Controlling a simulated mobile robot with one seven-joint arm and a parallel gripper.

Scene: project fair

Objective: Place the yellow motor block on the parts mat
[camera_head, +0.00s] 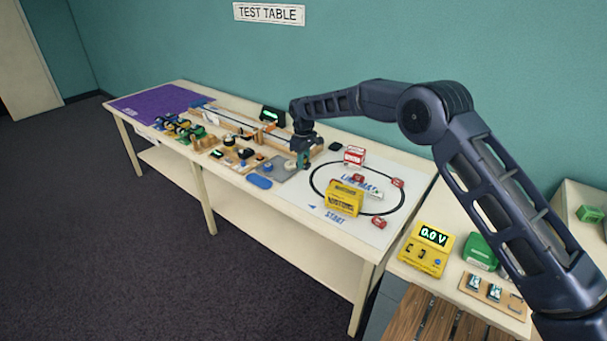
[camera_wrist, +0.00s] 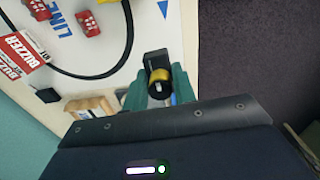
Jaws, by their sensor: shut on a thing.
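My gripper (camera_head: 303,160) hangs over the middle of the long table, near a grey patch (camera_head: 281,167) on its top. In the wrist view, the teal fingers of my gripper (camera_wrist: 158,88) are shut on the yellow motor block (camera_wrist: 159,76), which has a dark end. The block is not clear in the head view, where the gripper hides it. A purple mat (camera_head: 152,104) with small pale lettering lies at the far left end of the table. Its lettering is too small to read, so I cannot tell if it is the parts mat.
Between gripper and purple mat stand several small parts (camera_head: 185,132) and a long wooden rail (camera_head: 232,122). Right of the gripper is a white track sheet (camera_head: 310,205) with a yellow box (camera_head: 343,198) and red pieces.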

